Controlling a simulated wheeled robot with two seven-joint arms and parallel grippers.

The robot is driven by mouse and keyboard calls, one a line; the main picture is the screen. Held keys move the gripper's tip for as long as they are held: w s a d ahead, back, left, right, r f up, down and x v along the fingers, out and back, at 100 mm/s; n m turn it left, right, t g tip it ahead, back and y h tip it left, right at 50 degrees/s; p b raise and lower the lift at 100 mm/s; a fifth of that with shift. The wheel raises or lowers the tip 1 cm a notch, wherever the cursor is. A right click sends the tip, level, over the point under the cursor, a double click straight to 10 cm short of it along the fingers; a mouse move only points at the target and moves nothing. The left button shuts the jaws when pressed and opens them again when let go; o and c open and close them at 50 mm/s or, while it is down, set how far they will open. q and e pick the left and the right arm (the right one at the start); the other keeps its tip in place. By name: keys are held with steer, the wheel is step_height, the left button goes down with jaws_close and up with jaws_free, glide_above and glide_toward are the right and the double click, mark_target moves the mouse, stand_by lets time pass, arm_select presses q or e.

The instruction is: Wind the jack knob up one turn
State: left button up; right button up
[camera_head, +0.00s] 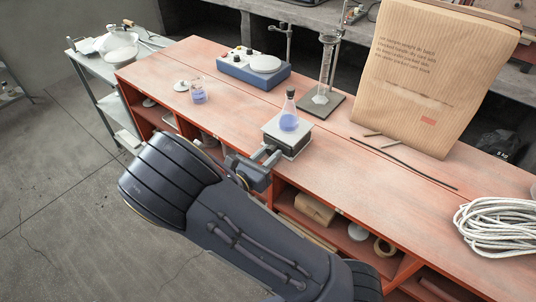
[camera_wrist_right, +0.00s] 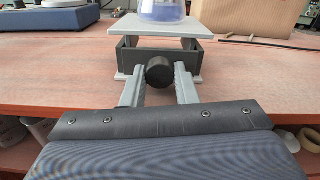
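The lab jack (camera_head: 298,143) stands near the front edge of the red bench, with a grey top plate. Its round black knob (camera_wrist_right: 158,72) faces my right gripper in the right wrist view. A stoppered flask with blue liquid (camera_head: 289,119) stands upright on the jack's plate; its lower part shows in the right wrist view (camera_wrist_right: 162,10). My right gripper (camera_head: 270,156) is at the front of the jack. Its two fingers (camera_wrist_right: 158,84) are apart, one on each side of the knob, with narrow gaps visible. My left gripper is not in view.
A blue stirrer (camera_head: 254,72) and a beaker (camera_head: 198,92) stand left of the jack. A cylinder stand (camera_head: 325,100), a paper bag (camera_head: 425,75) and thin rods (camera_head: 405,162) are right of it. Rope (camera_head: 500,226) lies far right. Bench shelves below hold several items.

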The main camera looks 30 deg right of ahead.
steer(key=shift+c, duration=0.9)
steer(key=shift+f+m+b, duration=0.15)
steer(key=shift+m+b, duration=0.35)
steer(key=shift+m, duration=1.4)
steer(key=o, duration=1)
steer(key=shift+a, duration=0.1)
steer(key=v, duration=0.7)
steer(key=shift+a+b, duration=0.3)
steer(key=shift+b, duration=0.15)
steer(key=shift+s, duration=0.1)
